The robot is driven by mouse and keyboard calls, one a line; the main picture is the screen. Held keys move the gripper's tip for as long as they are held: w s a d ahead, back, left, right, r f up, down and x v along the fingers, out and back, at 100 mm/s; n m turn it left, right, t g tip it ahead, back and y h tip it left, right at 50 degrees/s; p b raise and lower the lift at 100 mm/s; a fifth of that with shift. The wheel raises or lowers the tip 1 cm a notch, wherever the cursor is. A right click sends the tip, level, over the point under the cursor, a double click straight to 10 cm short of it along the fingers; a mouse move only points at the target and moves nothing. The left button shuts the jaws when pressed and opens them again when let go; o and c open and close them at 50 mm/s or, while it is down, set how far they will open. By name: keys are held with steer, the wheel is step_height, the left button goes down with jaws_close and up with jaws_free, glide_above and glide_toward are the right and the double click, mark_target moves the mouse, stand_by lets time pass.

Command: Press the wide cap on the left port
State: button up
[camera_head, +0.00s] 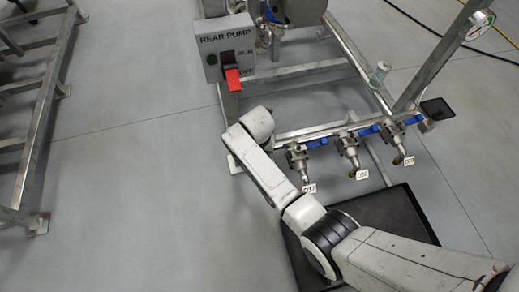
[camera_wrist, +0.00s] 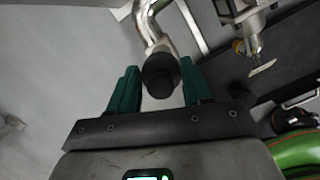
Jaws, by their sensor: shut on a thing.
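A black round cap (camera_wrist: 160,74) sits between the fingers of my gripper (camera_wrist: 158,88) in the wrist view. The teal fingers are shut on its sides. The cap lines up with the end of a bent metal pipe (camera_wrist: 150,28), which runs up and away from it. The cap covers the pipe's end, so I cannot tell whether it is seated or only touching. In the head view my arm hides the gripper and the cap. I cannot make out the left port there.
Several valves with blue handles (camera_head: 318,143) line the skid's front rail. A black tray (camera_head: 405,210) lies below. The rear pump box (camera_head: 223,47) with its red switch stands at the back. A metal frame (camera_head: 48,105) stands left; the floor between is clear.

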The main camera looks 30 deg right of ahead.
steer(key=o, duration=1.5)
steer(key=shift+r+p, duration=3.55)
steer(key=shift+p, duration=0.25)
steer(key=shift+c, duration=0.4)
jaws_close()
